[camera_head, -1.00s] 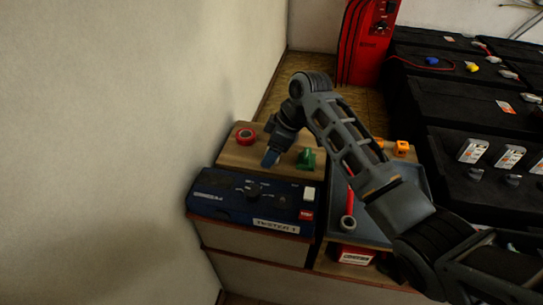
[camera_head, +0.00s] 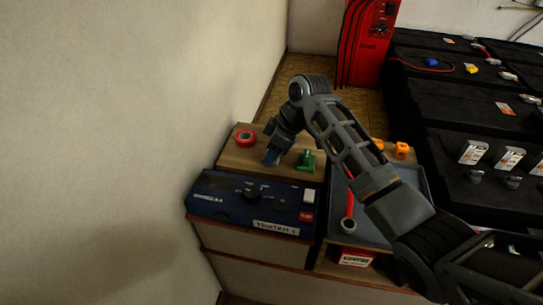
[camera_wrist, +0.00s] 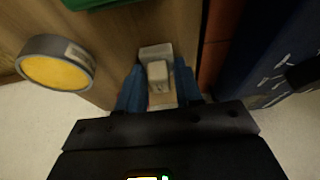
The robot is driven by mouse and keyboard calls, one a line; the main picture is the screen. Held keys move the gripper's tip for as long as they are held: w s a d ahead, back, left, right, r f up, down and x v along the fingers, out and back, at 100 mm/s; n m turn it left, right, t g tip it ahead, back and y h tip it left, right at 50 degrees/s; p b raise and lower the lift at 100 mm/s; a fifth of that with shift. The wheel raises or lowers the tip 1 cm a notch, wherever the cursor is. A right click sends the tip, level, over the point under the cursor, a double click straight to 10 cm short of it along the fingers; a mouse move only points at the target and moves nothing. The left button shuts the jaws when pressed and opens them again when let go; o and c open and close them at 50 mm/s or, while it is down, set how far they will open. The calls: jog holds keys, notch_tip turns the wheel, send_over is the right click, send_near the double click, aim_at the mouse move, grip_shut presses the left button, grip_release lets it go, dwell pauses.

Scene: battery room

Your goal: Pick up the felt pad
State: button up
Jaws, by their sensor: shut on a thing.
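The felt pad (camera_wrist: 158,72) appears to be the small pale beige block between my gripper's two blue fingers in the wrist view. My gripper (camera_wrist: 158,92) is shut on it. A whitish flat part shows behind the block, close to the wooden surface. In the head view my gripper (camera_head: 271,158) points down over the wooden top (camera_head: 236,158), behind the blue tester box. The pad cannot be made out clearly there.
The blue tester box (camera_head: 225,199) stands close in front. A red ring (camera_head: 245,137) lies left of my gripper and a green item (camera_head: 307,160) right. A yellow disc with grey rim (camera_wrist: 57,66) is near in the wrist view. The wall is close at left.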

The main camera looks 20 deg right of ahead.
jog(key=shift+r, duration=0.1)
jog(key=shift+r, duration=0.6)
notch_tip(320, 180, up, 2)
jog(key=shift+r+p, duration=0.25)
jog(key=shift+p, duration=0.05)
jog(key=s+d+r+p, duration=0.1)
jog(key=s+d+r, duration=0.6)
jog(key=s+d, duration=0.1)
jog(key=shift+d, duration=0.25)
jog(key=o, duration=0.5)
jog(key=c, duration=0.4)
